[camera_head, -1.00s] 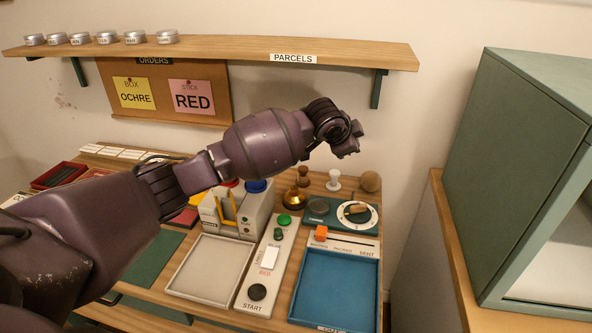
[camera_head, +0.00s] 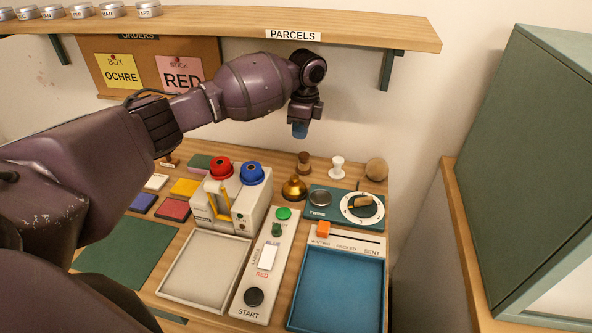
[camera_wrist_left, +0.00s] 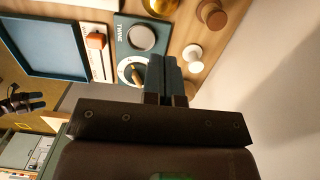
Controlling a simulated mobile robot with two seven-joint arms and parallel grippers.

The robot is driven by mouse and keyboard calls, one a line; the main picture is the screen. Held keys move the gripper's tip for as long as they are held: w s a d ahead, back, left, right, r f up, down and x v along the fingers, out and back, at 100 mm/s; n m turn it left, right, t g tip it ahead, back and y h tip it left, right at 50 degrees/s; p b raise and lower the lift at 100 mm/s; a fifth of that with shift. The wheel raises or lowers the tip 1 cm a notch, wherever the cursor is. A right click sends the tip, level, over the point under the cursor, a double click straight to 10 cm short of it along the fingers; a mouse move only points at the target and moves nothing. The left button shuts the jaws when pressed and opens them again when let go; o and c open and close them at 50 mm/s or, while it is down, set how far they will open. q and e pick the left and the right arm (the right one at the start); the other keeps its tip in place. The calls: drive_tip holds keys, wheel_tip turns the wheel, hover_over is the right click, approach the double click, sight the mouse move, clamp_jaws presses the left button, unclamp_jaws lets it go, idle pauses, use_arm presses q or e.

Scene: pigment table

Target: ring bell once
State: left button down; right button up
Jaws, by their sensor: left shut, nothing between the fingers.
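The brass bell (camera_head: 294,188) stands on the table behind the green button, left of the twine unit. It also shows at the top edge of the left wrist view (camera_wrist_left: 158,6), partly cut off. My left gripper (camera_head: 299,131) points down in the air above and behind the bell, apart from it. In the left wrist view the blue fingers (camera_wrist_left: 163,76) are shut together with nothing between them. A small dark jointed shape at the left edge of the left wrist view may be my right gripper (camera_wrist_left: 30,103); its jaws are too small to read.
The parcels shelf (camera_head: 230,22) overhangs above. A green cabinet (camera_head: 535,150) stands at right.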

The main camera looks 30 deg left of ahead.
use_arm(q)
drive_tip(key=b, duration=0.1)
approach(295, 177)
wheel_tip(295, 177, down, 6)
drive_tip(key=shift+a+f, duration=0.2)
drive_tip(key=shift+f, duration=0.6)
